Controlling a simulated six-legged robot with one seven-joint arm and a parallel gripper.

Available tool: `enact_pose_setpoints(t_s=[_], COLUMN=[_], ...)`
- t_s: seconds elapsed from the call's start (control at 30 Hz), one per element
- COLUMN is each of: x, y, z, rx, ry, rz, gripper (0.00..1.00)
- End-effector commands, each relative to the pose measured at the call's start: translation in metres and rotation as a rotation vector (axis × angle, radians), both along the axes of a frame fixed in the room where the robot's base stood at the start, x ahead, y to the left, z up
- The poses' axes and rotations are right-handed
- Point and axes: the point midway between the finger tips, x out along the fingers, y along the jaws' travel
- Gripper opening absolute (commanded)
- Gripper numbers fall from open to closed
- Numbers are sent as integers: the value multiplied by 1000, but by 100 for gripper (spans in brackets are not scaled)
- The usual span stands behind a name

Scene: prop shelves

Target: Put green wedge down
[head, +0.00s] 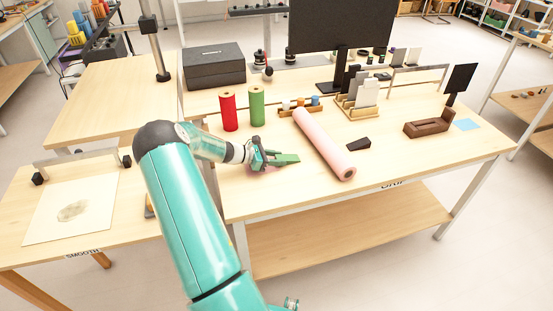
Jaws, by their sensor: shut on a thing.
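The green wedge (287,159) is in the head view, low over the front left of the wooden table labelled "GRIP" (440,172). My gripper (270,160) is shut on the wedge, which points to the right out of the jaws. I cannot tell whether the wedge touches the tabletop. My jaws partly hide its near end.
A pink roll (325,146) lies just right of the wedge, with a dark wedge (359,144) beyond it. A red cylinder (228,111) and a green cylinder (257,107) stand behind. A brown wooden holder (428,125) is at right. The front right tabletop is clear.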

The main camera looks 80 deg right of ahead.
Motion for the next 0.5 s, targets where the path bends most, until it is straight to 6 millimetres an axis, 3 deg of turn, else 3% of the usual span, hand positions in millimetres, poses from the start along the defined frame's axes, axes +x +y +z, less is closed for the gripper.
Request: enact_pose_setpoints(t_s=[0.07,0.1,0.17,0.5], x=[0,0,0,2], y=[1,1,1,2], z=[-2,-2,-2,0], rx=[3,4,4,2], ry=[-2,-2,-2,-1], rz=[1,1,1,2], gripper=[13,44,56,58])
